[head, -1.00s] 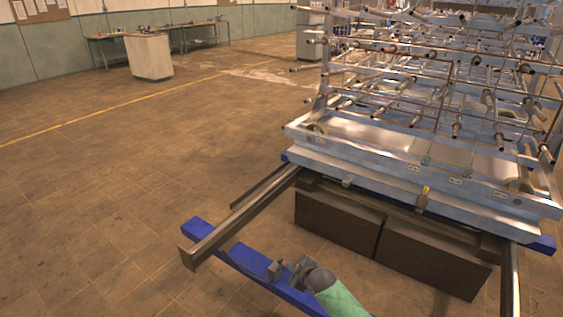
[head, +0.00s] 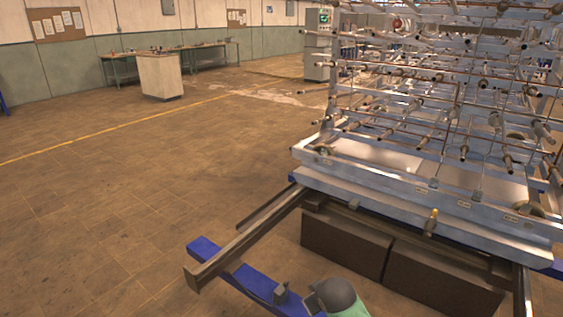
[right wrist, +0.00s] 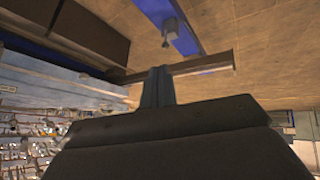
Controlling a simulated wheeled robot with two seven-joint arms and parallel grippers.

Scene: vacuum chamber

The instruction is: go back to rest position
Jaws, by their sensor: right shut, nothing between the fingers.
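My right gripper (right wrist: 157,88) shows in the right wrist view, with its fingers together and nothing between them. It is in front of a brown rail and a blue bar (right wrist: 180,28) with a small grey fitting on it. In the head view, a rounded grey and green part of my arm (head: 338,298) shows at the bottom edge, beside the blue bar (head: 235,274). The right fingers cannot be made out there. My left gripper is in neither view.
A large metal rack (head: 400,180) of rods and pipes stands on a cart at the right. Brown rails (head: 245,240) project from it towards me. A white cabinet (head: 161,76) and worktables stand far back. The floor at left (head: 120,200) is clear.

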